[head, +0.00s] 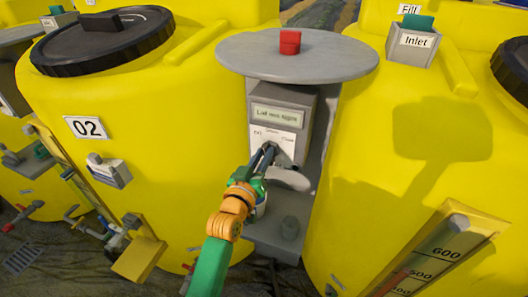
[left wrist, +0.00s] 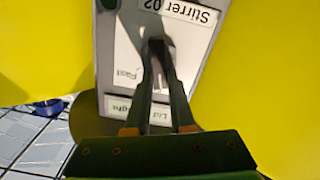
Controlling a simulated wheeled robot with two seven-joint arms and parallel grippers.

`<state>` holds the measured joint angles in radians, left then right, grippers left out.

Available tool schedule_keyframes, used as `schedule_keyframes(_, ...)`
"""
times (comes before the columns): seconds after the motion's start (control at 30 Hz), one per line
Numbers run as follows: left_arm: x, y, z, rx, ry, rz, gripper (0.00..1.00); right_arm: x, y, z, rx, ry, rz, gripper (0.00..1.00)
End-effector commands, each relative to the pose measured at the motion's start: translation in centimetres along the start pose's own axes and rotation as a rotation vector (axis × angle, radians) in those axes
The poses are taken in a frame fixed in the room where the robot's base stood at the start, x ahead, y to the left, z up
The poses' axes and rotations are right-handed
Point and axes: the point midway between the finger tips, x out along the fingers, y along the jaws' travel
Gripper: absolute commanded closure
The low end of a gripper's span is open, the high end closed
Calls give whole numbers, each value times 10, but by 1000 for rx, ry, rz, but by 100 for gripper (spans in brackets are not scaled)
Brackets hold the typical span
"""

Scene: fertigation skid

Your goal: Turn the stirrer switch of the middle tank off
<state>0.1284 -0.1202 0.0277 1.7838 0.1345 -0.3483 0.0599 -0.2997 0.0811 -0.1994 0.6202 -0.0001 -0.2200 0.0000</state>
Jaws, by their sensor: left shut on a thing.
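The stirrer control box (head: 282,108) is a grey box under a round grey plate, between two yellow tanks. In the left wrist view its white label (left wrist: 185,35) reads "Stirrer 02", upside down, with "Fast" printed on the panel. My left gripper (head: 266,153) reaches the lower part of this panel. In the left wrist view its fingers (left wrist: 157,50) are closed together on the small dark stirrer switch, which they mostly hide. I cannot read the switch's position. The tank marked 02 (head: 190,110) stands left of the box. My right gripper is not in view.
A red knob (head: 289,42) sits on the round grey plate (head: 245,55). Tank 02 has a black lid (head: 100,42) and small fittings low on its front. The tanks closely flank the box.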

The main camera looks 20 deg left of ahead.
Motion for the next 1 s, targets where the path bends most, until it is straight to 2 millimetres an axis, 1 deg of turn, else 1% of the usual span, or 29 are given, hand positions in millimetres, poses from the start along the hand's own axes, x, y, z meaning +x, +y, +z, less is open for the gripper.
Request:
schedule_keyframes(0.03,0,0,-3,-41,0,-1,100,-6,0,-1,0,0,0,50)
schedule_keyframes(0.1,0,-1,-3,-101,0,0,100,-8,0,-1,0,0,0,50)
schedule_keyframes(0.5,0,-5,0,-377,2,0,100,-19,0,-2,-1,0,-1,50)
schedule_keyframes(0.7,0,-6,0,-453,2,1,100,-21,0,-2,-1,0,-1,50)
schedule_keyframes(1.0,0,-7,1,-492,3,1,100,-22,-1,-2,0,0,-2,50)
